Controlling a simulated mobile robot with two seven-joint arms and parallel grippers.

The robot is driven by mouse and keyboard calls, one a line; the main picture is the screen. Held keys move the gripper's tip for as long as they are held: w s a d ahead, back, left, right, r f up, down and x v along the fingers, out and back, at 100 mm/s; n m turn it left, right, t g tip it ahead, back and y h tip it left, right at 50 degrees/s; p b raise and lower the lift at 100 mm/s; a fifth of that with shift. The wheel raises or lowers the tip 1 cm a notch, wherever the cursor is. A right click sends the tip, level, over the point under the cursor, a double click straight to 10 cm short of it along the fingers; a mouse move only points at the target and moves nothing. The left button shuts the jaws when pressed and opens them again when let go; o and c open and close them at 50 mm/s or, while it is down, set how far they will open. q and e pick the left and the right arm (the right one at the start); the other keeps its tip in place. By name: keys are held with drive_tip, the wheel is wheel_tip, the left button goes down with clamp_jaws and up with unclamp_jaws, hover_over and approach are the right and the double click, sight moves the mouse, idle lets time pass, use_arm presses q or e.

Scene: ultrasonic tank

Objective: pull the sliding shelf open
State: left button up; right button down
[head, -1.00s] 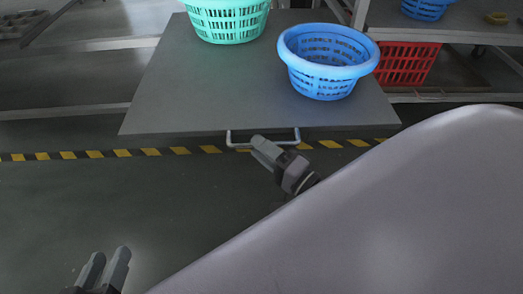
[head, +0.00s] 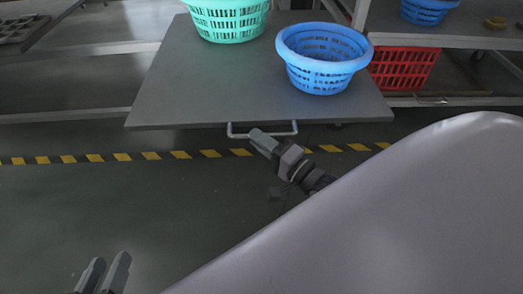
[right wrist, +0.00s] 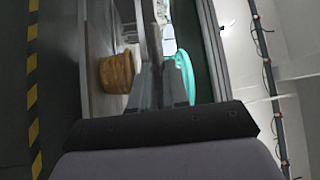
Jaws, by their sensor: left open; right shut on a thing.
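The sliding shelf (head: 190,85) is a flat grey board that stands out from the rack over the floor. A pale U-shaped handle (head: 236,134) is on its front edge. My right gripper (head: 259,138) is at the middle of the handle and shut on it; its fingers cover part of the bar. Its fingers also show in the right wrist view (right wrist: 162,85), where I cannot make out the handle. My left gripper (head: 104,270) is open and empty over the floor at the lower left, apart from the shelf.
A green basket (head: 228,22) and a blue basket (head: 322,75) stand on the shelf. A red basket (head: 404,70) and another blue basket (head: 428,10) are on the rack at right. A yellow-black stripe (head: 95,158) crosses the floor. The floor before the shelf is clear.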

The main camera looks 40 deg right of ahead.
use_arm(q)
drive_tip(key=shift+a+f, duration=0.1)
use_arm(e)
drive_tip(key=shift+w+d+r, duration=0.2)
drive_tip(key=shift+w+d, duration=0.15)
drive_tip(key=shift+w, duration=0.25)
drive_tip(key=shift+w+d+r, duration=0.15)
drive_tip(key=shift+w+d, duration=0.2)
drive_tip(key=shift+w, duration=0.25)
drive_tip(key=c, duration=1.2)
unclamp_jaws()
drive_tip(key=shift+o, duration=0.2)
drive_tip(key=shift+f, duration=0.1)
drive_tip(key=shift+s, duration=0.1)
use_arm(q)
drive_tip(key=shift+w+d+r+g+p, duration=0.25)
drive_tip(key=shift+d+p, duration=0.2)
drive_tip(key=shift+p, duration=0.55)
use_arm(e)
drive_tip(key=v, duration=0.7)
